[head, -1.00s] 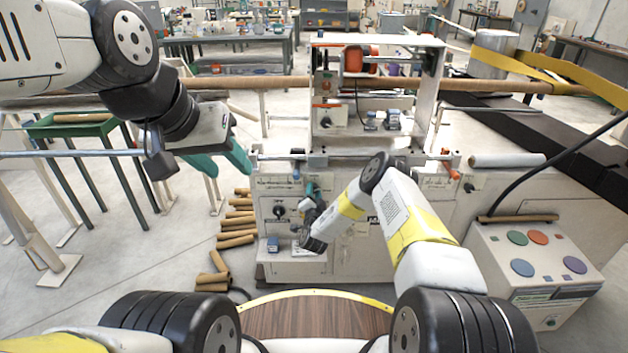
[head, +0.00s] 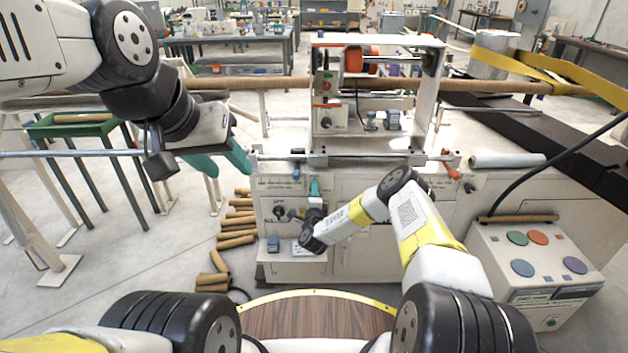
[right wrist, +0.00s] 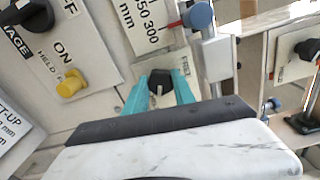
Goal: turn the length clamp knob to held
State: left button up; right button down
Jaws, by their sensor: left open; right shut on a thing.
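A black knob (right wrist: 159,84) on a pale plate sits between the teal fingers of my right gripper (right wrist: 161,78) in the right wrist view. The fingers are shut on it. The word FREE (right wrist: 198,72) shows on the plate to the right of the knob; which way the knob points is hard to tell. In the head view, my right gripper (head: 315,189) is at the front panel of the winder (head: 345,215), and the knob is hidden there. My left gripper (head: 222,163) is open and empty, left of the winder.
A yellow knob (right wrist: 71,83) on an ON/OFF plate and a blue knob (right wrist: 199,16) are close to my right gripper. Cardboard tubes (head: 237,225) lie on the floor left of the machine. A button console (head: 535,265) stands at the right.

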jog(key=shift+m, duration=0.6)
jog(key=shift+f, duration=0.1)
jog(key=c, duration=1)
grip_release()
jog(key=shift+c, duration=0.2)
jog(key=s, duration=0.8)
jog(key=shift+w, duration=0.1)
